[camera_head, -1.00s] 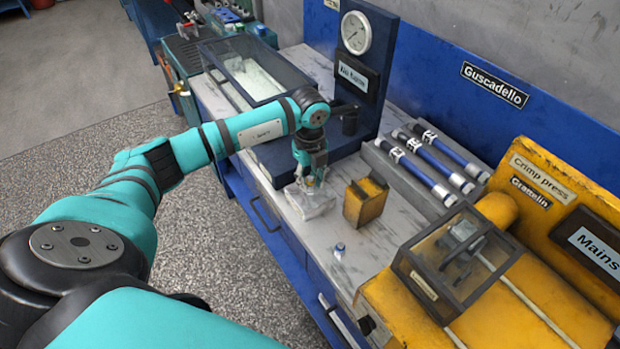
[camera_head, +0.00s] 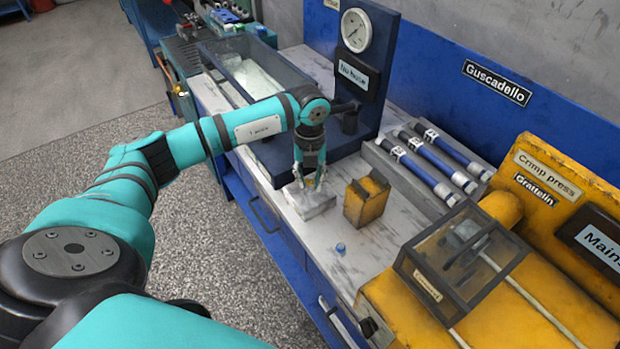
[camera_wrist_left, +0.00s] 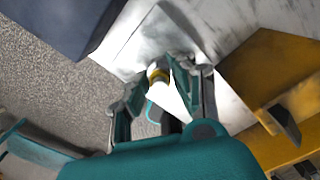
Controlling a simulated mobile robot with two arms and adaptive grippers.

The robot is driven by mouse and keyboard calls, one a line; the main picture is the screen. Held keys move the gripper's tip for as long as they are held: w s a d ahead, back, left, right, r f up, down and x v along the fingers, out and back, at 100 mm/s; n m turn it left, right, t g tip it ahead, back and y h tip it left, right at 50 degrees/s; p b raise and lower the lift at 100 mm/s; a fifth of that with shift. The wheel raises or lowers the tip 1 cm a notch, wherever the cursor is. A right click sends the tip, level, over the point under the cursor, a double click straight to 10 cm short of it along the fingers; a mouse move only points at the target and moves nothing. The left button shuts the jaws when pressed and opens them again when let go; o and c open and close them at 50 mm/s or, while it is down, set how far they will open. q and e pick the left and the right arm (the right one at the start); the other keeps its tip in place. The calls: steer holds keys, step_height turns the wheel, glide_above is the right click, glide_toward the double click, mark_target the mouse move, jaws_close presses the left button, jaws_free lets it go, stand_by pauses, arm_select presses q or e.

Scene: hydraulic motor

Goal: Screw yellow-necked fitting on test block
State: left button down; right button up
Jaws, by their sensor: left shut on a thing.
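My left gripper (camera_head: 309,184) points down over a pale metal test block (camera_head: 312,205) near the front edge of the bench. In the left wrist view, the gripper (camera_wrist_left: 160,72) is shut on the yellow-necked fitting (camera_wrist_left: 157,74). Its yellow band shows between the fingertips, with the bright block (camera_wrist_left: 150,45) right behind it. The fingers hide much of the fitting, and I cannot tell whether it is seated in the block. My right gripper is not in view.
A yellow box (camera_head: 366,201) stands close right of the block. A small blue cap-like piece (camera_head: 340,247) lies nearer on the marble top. The gauge stand (camera_head: 367,45) rises behind. Blue tubes (camera_head: 436,159) and the yellow crimp press (camera_head: 535,265) are at right.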

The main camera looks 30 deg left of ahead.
arm_select(q)
steer(key=m+b, duration=0.1)
steer(key=m, duration=0.2)
steer(key=shift+f, duration=0.15)
steer(key=shift+m, duration=1.1)
steer(key=shift+b, duration=0.3)
steer(key=shift+m+b, duration=0.6)
steer(key=shift+m, duration=0.6)
steer(key=m, duration=0.2)
steer(key=shift+m+b, duration=0.3)
steer(key=shift+b, duration=0.1)
steer(key=shift+m, duration=0.4)
